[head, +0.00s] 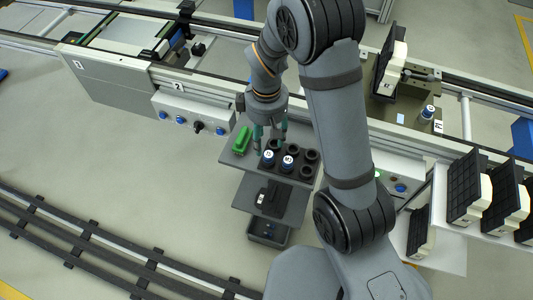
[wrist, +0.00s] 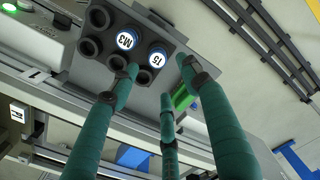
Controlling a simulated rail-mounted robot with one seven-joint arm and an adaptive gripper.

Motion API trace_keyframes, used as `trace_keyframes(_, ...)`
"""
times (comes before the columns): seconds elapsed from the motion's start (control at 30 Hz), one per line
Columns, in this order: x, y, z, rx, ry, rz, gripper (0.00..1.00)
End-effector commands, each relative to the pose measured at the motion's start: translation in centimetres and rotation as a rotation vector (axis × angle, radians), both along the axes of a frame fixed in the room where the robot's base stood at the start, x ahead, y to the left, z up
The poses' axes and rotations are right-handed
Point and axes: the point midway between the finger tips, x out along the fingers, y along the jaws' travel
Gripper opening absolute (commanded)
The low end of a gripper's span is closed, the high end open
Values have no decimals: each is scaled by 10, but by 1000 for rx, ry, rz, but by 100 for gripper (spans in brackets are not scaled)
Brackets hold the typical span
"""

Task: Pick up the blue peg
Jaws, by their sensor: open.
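Two blue pegs with white labelled tops stand upright in a dark holder (head: 300,173) with several round sockets. In the head view, one peg (head: 268,158) is at the left and the other (head: 288,162) is nearer the middle. In the wrist view they show as a peg (wrist: 126,40) and a peg (wrist: 157,57) beside empty-looking sockets. My gripper (head: 269,145) has teal fingers, spread open and empty, above the left part of the holder. In the wrist view my gripper (wrist: 158,78) has its fingertips near the second peg; contact cannot be told.
A green object (head: 241,140) lies on the shelf (head: 233,159) left of the holder. Another blue-and-white peg (head: 428,112) stands on the line at right. A control box (head: 193,118) with knobs is behind left. Dark rails (head: 110,252) cross the floor at front left.

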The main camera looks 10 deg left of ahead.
Motion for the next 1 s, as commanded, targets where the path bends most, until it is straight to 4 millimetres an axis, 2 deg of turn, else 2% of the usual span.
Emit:
trace_keyframes(0.23,-1,-1,-19,-1,3,-2,47)
trace_keyframes(0.5,-2,-3,-55,-1,3,-1,47)
trace_keyframes(0.6,-2,-3,-63,0,1,-2,47)
trace_keyframes(0.87,-1,-3,-65,1,-2,-2,47)
trace_keyframes(1.0,-1,-3,-65,2,-1,-2,38)
